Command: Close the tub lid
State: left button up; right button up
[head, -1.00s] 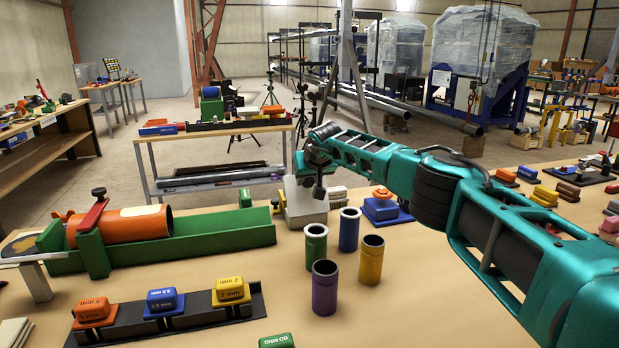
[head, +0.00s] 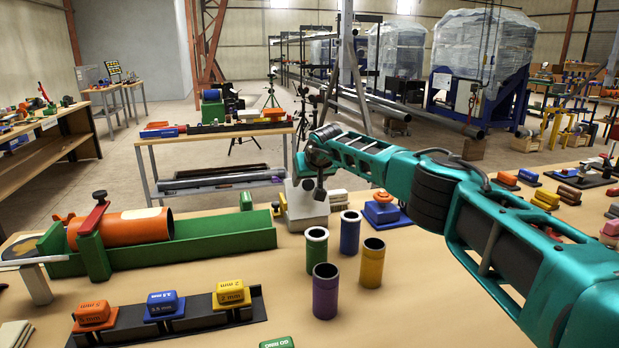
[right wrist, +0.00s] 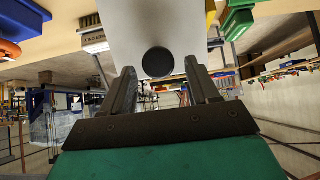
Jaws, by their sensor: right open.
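A pale grey-white tub (head: 309,222) stands at the far edge of the bench in the head view, partly hidden by my right gripper. In the right wrist view a pale flat panel, seemingly the tub lid (right wrist: 150,22), fills the top centre and has a dark round knob (right wrist: 158,62). My right gripper (head: 319,190) is in front of the tub in the head view. In the right wrist view its two fingers (right wrist: 159,78) are apart, one either side of the knob, with nothing gripped. How far the lid is open cannot be told. My left gripper is not in view.
Green, blue, yellow and purple pipe pieces (head: 325,290) stand upright close in front of the tub. A green cradle (head: 225,235) with an orange pipe (head: 125,228) lies to the left. The bench front middle is mostly clear.

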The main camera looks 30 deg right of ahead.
jog(key=shift+s+r, duration=0.1)
jog(key=v, duration=1.2)
jog(key=shift+s+r, duration=0.25)
jog(key=shift+s, duration=0.05)
jog(key=shift+c, duration=0.3)
